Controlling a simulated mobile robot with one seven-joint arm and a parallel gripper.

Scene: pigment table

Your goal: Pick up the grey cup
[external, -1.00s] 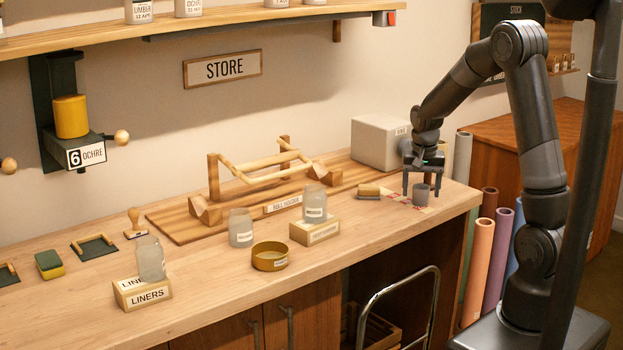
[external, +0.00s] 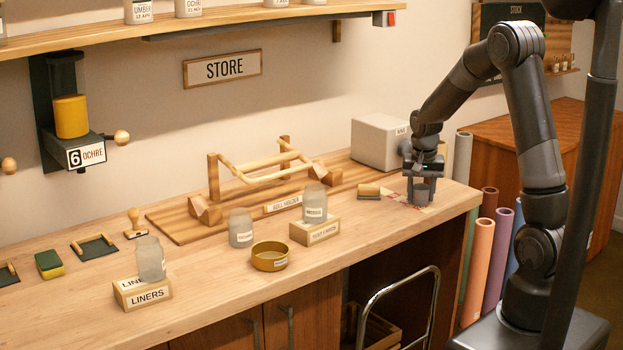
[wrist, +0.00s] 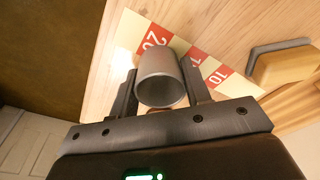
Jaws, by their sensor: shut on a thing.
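The grey cup (external: 421,194) stands at the right end of the workbench, on a red and cream numbered strip (external: 397,199). My gripper (external: 420,193) is lowered around it, one finger on each side. In the wrist view the cup (wrist: 160,78) sits between the two fingers of my gripper (wrist: 160,92), its open mouth facing the camera. The fingers are shut on its sides. The cup appears to rest at bench level; I cannot tell any gap beneath it.
A brush-like block (external: 369,191) lies just left of the cup; it also shows in the wrist view (wrist: 285,65). A grey box (external: 380,142) stands behind. Glass jars and a round ochre tin (external: 270,257) are farther left. The bench edge is close at right.

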